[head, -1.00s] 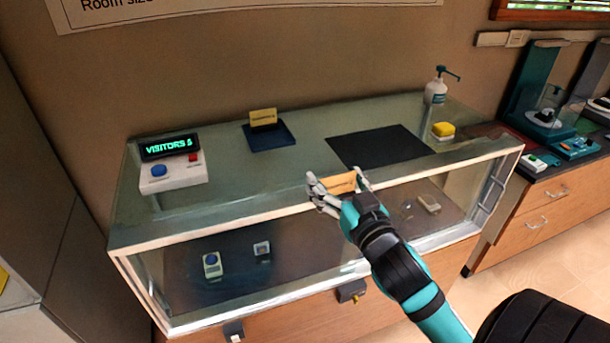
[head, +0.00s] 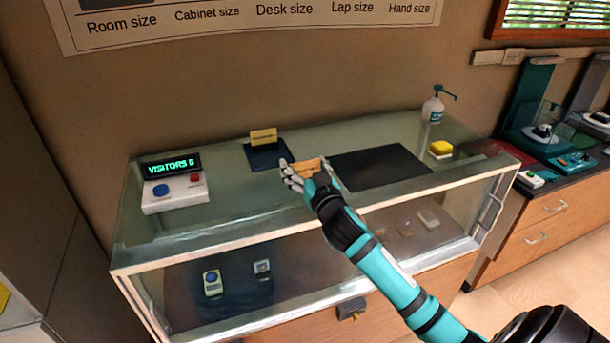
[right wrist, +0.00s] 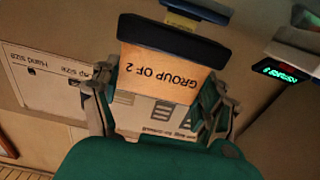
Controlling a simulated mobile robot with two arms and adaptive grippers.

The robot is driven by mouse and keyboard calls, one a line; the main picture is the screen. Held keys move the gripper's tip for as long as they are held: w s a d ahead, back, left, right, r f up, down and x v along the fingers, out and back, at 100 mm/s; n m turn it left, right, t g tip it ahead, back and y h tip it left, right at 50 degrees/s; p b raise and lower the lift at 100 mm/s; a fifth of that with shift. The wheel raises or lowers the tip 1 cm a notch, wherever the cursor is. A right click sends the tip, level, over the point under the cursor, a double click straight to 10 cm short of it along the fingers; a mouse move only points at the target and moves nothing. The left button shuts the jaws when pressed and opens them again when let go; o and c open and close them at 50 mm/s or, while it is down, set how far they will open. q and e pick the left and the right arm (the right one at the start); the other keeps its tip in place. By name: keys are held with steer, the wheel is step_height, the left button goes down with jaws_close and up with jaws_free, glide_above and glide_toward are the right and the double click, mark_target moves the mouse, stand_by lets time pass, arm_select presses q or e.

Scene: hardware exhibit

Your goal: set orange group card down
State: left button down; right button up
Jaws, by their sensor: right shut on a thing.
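My right gripper (head: 309,177) is shut on the orange group card (head: 306,167), above the glass case top. In the right wrist view the card (right wrist: 160,75) reads "GROUP OF 2" upside down between the fingers, with a thick dark strip (right wrist: 172,39) along its upper edge in that picture. In the head view the fingers cover the card's sides and its lower edge is hidden. I cannot tell whether it touches the glass. A yellow card (head: 263,137) stands on a dark blue tray (head: 258,158) behind and left of the gripper. My left gripper is not in view.
A black mat (head: 385,170) lies right of the gripper on the case top (head: 228,196). A visitor counter (head: 175,192) stands at the left. Clear glass lies between counter and tray.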

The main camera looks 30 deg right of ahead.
step_height(320, 180, down, 2)
steer(key=shift+s+f, duration=0.1)
steer(key=shift+f+p, duration=0.25)
steer(key=shift+p, duration=0.25)
steer(key=shift+f, duration=0.15)
steer(key=shift+f, duration=0.1)
steer(key=shift+f+b, duration=0.2)
steer(key=shift+b, duration=0.1)
steer(key=o, duration=1.1)
steer(key=shift+r, duration=0.1)
